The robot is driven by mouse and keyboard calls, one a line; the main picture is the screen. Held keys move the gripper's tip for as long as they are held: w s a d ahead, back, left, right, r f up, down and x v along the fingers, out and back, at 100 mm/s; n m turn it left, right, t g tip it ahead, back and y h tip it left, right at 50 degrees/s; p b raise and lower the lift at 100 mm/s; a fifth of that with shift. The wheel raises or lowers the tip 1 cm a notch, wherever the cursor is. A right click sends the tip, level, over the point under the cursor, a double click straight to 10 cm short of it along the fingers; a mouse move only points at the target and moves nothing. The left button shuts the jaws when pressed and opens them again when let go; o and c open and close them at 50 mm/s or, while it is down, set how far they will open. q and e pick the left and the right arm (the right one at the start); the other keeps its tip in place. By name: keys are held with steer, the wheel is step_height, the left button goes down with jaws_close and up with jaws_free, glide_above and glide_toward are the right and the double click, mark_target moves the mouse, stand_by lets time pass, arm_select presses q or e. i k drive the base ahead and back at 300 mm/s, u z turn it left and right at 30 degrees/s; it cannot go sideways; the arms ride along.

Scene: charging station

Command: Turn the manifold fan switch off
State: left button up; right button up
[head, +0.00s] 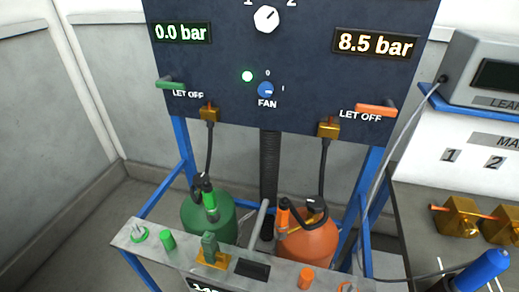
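The fan switch (266,89) is a small round blue knob on the dark manifold panel (310,75). It is labelled FAN below, with 0 above it and I to its right. Its pale mark appears to point right, toward the I. A green lamp (247,76) is lit just up and left of the knob. Neither of my grippers shows in the head view, and nothing touches the switch.
A green let-off lever (170,84) and an orange one (376,110) stick out on either side. A selector knob (266,19) sits above. Green (196,214) and orange (310,245) cylinders stand below, behind a grey bench rail (148,248).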

mark_target(265, 89)
steer(key=u, duration=1.65)
steer(key=k, duration=1.2)
steer(key=z, duration=2.25)
